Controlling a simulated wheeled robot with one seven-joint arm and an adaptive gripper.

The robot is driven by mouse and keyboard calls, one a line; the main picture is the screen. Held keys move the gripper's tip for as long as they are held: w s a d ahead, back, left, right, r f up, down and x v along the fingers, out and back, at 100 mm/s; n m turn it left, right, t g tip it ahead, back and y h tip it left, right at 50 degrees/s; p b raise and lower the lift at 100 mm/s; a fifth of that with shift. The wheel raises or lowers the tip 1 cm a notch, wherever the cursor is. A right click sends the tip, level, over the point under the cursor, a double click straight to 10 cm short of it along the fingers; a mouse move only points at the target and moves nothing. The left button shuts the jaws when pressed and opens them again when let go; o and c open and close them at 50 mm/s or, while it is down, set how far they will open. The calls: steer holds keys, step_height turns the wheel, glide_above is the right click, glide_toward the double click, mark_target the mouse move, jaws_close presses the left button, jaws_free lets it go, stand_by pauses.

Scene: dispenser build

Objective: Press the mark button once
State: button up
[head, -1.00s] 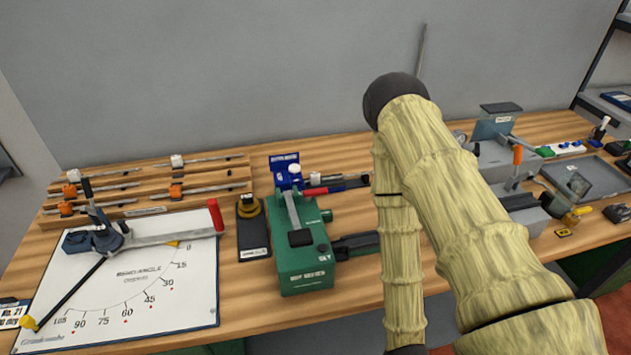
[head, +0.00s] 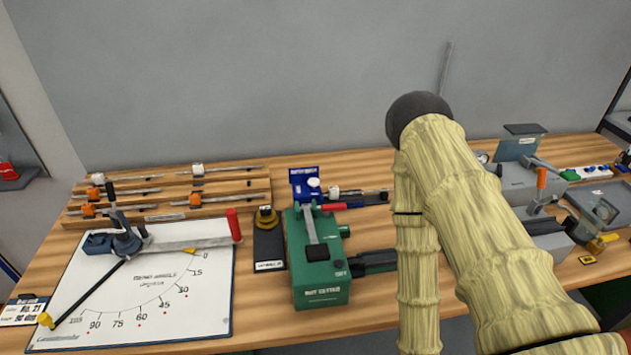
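No button with a readable "mark" label shows in the head view. A green bench machine (head: 301,270) stands right of the white angle board, with a grey lever (head: 310,225) on top and a small dark round knob or button (head: 338,264) at its right front, beside small lettering. Left of it, a black base (head: 269,247) carries a yellow and black knob (head: 265,216) and a small label. I cannot tell which of these is the mark button. My arm in a pale ribbed sleeve crosses the right middle of the view. My gripper is not in view.
The white angle board (head: 108,324) with a red-handled lever (head: 234,225) fills the left front. A wooden rack (head: 245,204) with several rods is behind it. Grey machines (head: 534,185) and a tray (head: 598,206) are at the right. My arm hides part of the bench.

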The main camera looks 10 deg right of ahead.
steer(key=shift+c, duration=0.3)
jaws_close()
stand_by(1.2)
